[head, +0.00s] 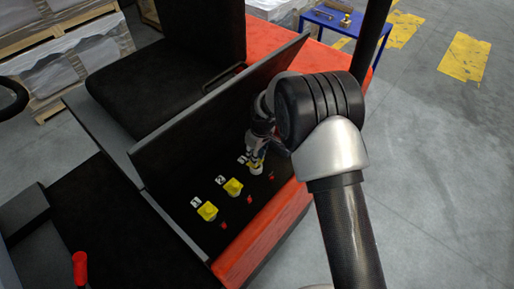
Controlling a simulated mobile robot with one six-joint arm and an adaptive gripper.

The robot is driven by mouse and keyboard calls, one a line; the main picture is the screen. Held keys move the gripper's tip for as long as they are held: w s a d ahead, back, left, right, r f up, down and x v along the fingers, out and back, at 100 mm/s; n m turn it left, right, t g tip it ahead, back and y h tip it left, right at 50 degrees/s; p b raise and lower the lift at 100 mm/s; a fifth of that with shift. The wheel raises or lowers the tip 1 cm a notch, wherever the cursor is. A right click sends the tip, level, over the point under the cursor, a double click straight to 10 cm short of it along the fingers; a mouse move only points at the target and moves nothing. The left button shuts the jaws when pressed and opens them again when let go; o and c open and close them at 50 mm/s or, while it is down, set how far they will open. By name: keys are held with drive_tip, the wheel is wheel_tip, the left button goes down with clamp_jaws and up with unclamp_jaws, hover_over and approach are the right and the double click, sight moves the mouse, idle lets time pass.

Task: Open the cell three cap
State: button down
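My gripper (257,160) points down over the third cell, beside the partly covered label with the 3 (242,160). A bit of yellow and a pale round shape (257,170) show at its fingertips. The gripper hides most of the cell three cap, and I cannot tell whether the fingers are closed on it. The cell one cap (207,211) and the cell two cap (232,187) are yellow and sit on the black battery top, next to labels 1 and 2.
A raised black lid panel (210,115) stands close behind the row of cells. Small red parts (249,200) lie beside the caps. A red-orange edge (265,235) borders the battery in front. A blue table (338,22) stands at the back; open floor lies right.

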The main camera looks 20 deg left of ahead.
drive_tip(key=shift+a, duration=0.1)
idle(0.3)
drive_tip(key=c, duration=1.5)
unclamp_jaws()
drive_tip(key=shift+o, duration=0.2)
drive_tip(key=shift+r, duration=0.15)
wheel_tip(320, 180, up, 12)
drive_tip(key=d, duration=0.1)
drive_tip(key=shift+s+d, duration=0.25)
